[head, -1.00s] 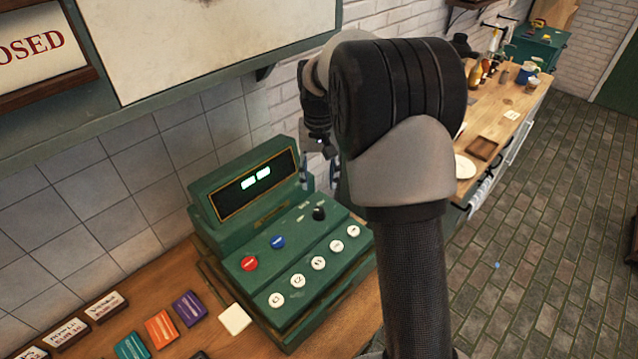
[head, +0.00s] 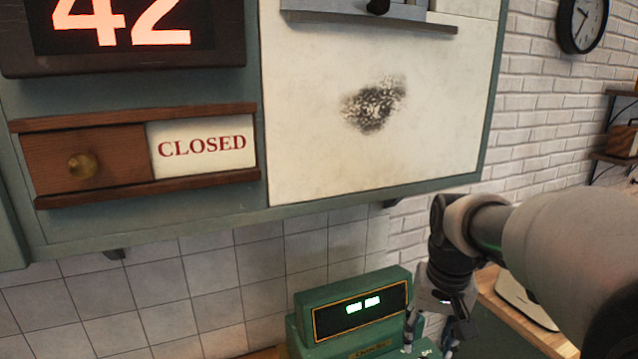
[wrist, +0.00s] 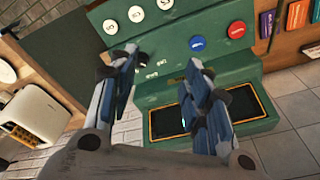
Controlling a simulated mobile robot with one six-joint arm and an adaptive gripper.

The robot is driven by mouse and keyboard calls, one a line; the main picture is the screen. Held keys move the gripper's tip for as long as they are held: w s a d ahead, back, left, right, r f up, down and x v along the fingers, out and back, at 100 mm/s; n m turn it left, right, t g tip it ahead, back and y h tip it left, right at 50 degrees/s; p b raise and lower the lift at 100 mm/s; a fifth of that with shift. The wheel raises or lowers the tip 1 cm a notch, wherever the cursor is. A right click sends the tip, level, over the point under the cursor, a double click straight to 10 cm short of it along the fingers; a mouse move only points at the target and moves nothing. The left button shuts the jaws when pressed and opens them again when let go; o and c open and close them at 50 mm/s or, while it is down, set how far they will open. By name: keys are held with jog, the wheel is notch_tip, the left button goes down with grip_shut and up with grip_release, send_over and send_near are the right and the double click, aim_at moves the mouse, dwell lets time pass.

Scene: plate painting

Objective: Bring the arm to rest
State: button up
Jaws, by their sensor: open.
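My gripper (head: 428,332) hangs at the end of my arm at the lower right of the head view, just right of the green cash register (head: 345,312). In the wrist view my gripper (wrist: 160,75) shows two fingers spread apart with nothing between them. The green register (wrist: 168,90) lies beyond the fingers in that view, with its dark display, red and blue buttons and white round keys. I cannot tell the exact gap between the fingers and the register.
Above the register hang a board with a dark smudge (head: 375,105), a CLOSED sign (head: 203,147) and a red 42 display (head: 120,25). A cream appliance (wrist: 28,115) stands at the left in the wrist view. A clock (head: 583,22) is at the upper right.

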jog(key=s+a+f+n+t+b, duration=0.1)
jog(key=s+a+f+b, duration=0.1)
jog(key=s, duration=0.8)
jog(key=s+a+f+n+t+b, duration=0.1)
jog(key=s+a+f+t+b, duration=0.1)
jog(key=s, duration=0.9)
notch_tip(320, 180, down, 2)
jog(key=shift+a+n+b, duration=0.4)
jog(key=shift+a+b, duration=0.35)
jog(key=shift+b, duration=0.35)
